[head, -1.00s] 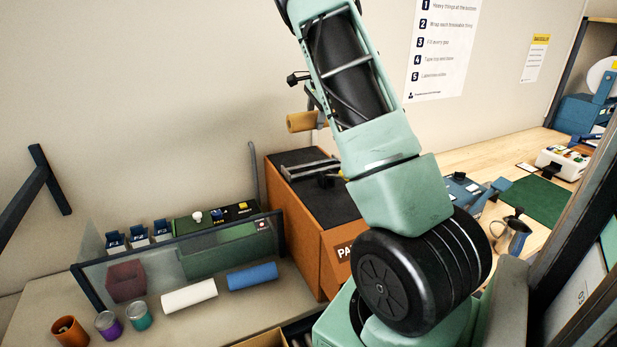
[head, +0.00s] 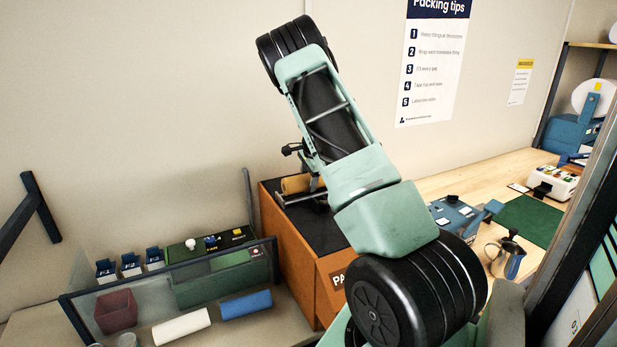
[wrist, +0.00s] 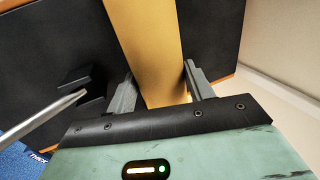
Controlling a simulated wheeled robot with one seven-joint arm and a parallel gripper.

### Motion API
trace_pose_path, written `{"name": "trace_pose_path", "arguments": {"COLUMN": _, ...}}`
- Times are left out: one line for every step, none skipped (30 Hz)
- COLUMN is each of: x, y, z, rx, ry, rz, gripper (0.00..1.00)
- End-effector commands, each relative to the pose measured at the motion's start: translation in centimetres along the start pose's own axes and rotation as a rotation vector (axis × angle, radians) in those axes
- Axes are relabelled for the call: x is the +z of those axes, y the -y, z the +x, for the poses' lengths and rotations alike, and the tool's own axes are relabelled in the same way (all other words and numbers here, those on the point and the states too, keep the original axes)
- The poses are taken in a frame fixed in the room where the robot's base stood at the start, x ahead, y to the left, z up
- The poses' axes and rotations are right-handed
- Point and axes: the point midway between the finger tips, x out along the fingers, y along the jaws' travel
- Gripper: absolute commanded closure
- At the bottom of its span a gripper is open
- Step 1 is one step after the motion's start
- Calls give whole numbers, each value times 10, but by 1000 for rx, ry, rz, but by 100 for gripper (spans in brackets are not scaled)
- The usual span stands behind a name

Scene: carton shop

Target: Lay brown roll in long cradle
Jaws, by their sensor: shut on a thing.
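The brown roll (head: 295,184) is tan and shows in the head view just over the black top of an orange cabinet, partly hidden by my arm. In the wrist view the roll (wrist: 150,45) runs lengthwise between the fingers of my gripper (wrist: 160,88), which is shut on it. A pale metal bar (head: 297,198) lies along the cabinet top, just in front of the roll; it may be part of the long cradle. The bar (wrist: 45,122) and a dark bracket show left of the roll in the wrist view. Whether the roll touches anything below is unclear.
The orange cabinet (head: 293,258) stands against the wall.

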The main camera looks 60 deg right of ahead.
Motion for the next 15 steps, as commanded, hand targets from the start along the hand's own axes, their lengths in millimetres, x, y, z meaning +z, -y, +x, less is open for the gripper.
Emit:
{"name": "trace_pose_path", "arguments": {"x": -1, "y": -1, "z": 2, "rx": 0, "ry": -1, "rz": 2, "gripper": 76}}
{"name": "trace_pose_path", "arguments": {"x": 0, "y": -1, "z": 4, "rx": -1, "ry": -1, "rz": 2, "gripper": 76}}
{"name": "trace_pose_path", "arguments": {"x": 0, "y": -1, "z": 4, "rx": -2, "ry": -1, "rz": 1, "gripper": 76}}
{"name": "trace_pose_path", "arguments": {"x": 0, "y": -1, "z": 4, "rx": -3, "ry": -1, "rz": 1, "gripper": 76}}
{"name": "trace_pose_path", "arguments": {"x": 0, "y": -1, "z": 4, "rx": -3, "ry": -1, "rz": 1, "gripper": 76}}
{"name": "trace_pose_path", "arguments": {"x": 0, "y": -1, "z": 4, "rx": -3, "ry": -1, "rz": 1, "gripper": 76}}
{"name": "trace_pose_path", "arguments": {"x": 0, "y": -1, "z": 4, "rx": -3, "ry": -1, "rz": 1, "gripper": 76}}
{"name": "trace_pose_path", "arguments": {"x": 0, "y": -1, "z": 5, "rx": -2, "ry": -1, "rz": 1, "gripper": 76}}
{"name": "trace_pose_path", "arguments": {"x": 0, "y": -1, "z": 5, "rx": -2, "ry": -1, "rz": 1, "gripper": 76}}
{"name": "trace_pose_path", "arguments": {"x": 0, "y": -2, "z": 6, "rx": -2, "ry": -1, "rz": 1, "gripper": 76}}
{"name": "trace_pose_path", "arguments": {"x": 0, "y": -2, "z": 8, "rx": -2, "ry": 0, "rz": 1, "gripper": 76}}
{"name": "trace_pose_path", "arguments": {"x": 0, "y": -3, "z": 9, "rx": -2, "ry": 0, "rz": 1, "gripper": 76}}
{"name": "trace_pose_path", "arguments": {"x": 0, "y": -3, "z": 10, "rx": -2, "ry": 0, "rz": 1, "gripper": 76}}
{"name": "trace_pose_path", "arguments": {"x": 0, "y": -3, "z": 10, "rx": -2, "ry": 0, "rz": 1, "gripper": 76}}
{"name": "trace_pose_path", "arguments": {"x": 0, "y": -4, "z": 12, "rx": -2, "ry": 0, "rz": 1, "gripper": 76}}
